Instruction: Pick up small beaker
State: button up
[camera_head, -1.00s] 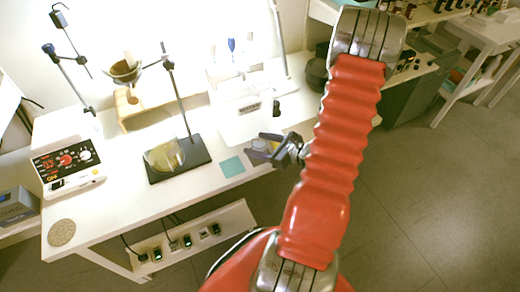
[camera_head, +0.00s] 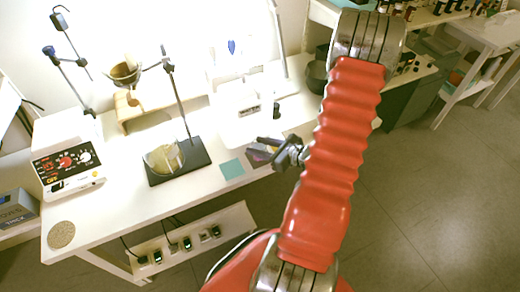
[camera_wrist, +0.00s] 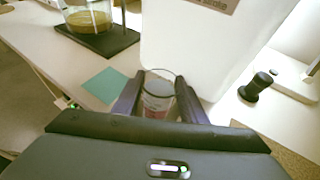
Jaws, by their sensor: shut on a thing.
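The small beaker (camera_wrist: 158,90) is a clear glass cup between the two fingers of my gripper (camera_wrist: 157,98) in the wrist view. The fingers are shut on its sides. In the head view my gripper (camera_head: 262,148) is over the front edge of the white table, right of a teal square. The beaker is hard to make out there. In the wrist view the beaker's base is partly hidden, and I cannot tell whether it touches the table.
A larger beaker with yellowish liquid (camera_head: 164,158) stands on a black stand base (camera_head: 196,160) to the left. A white balance-like device (camera_head: 240,118) stands just behind my gripper. The teal square (camera_head: 231,169) lies flat. A hotplate (camera_head: 70,160) is at far left.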

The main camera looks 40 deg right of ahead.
notch_tip(320, 180, up, 10)
dwell(0.8)
dwell(0.6)
